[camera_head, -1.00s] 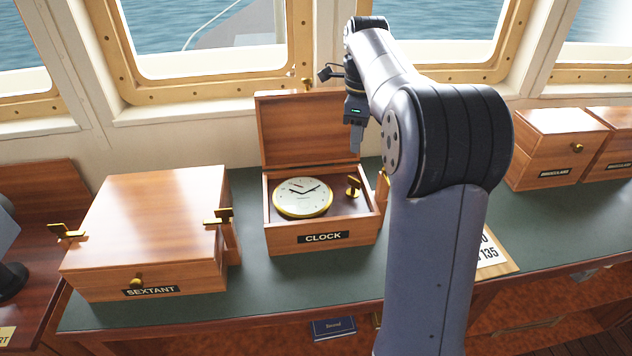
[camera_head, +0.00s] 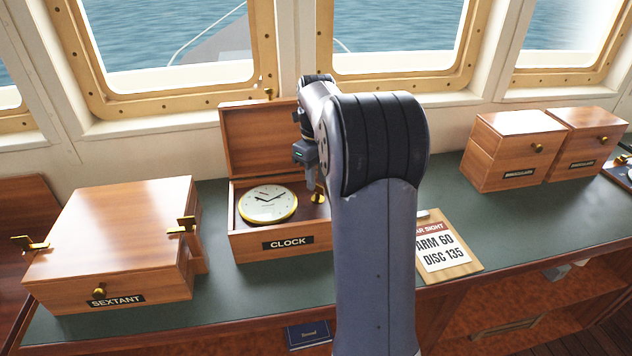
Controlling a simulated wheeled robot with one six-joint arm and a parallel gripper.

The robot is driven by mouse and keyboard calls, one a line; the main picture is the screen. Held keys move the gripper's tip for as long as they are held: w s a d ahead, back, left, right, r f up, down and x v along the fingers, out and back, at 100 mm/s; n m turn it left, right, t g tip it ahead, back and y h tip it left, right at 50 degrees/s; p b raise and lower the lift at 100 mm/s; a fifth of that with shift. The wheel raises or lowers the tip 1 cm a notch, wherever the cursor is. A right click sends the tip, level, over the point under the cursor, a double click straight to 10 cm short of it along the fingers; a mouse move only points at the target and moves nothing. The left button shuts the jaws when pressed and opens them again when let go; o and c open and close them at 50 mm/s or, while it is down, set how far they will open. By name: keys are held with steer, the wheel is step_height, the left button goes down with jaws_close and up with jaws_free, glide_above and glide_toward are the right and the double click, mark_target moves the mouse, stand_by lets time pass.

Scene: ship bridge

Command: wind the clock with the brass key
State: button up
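The clock (camera_head: 267,204) has a white dial and a gold rim. It lies face up in the open wooden box labelled CLOCK (camera_head: 243,246), whose lid (camera_head: 258,141) stands up at the back. The brass key (camera_head: 318,196) stands at the right inside the box, partly hidden by my arm. My gripper (camera_head: 310,184) points down above the right side of the box, very close to the key in the picture. Whether it touches the key is not clear. Its fingers are small and seen edge-on, so their opening cannot be made out.
A closed SEXTANT box (camera_head: 122,228) with brass latches sticking out stands left of the clock box. A card on a wooden board (camera_head: 462,271) lies to the right.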

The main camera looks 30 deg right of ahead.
steer(key=shift+f, duration=1)
jaws_close()
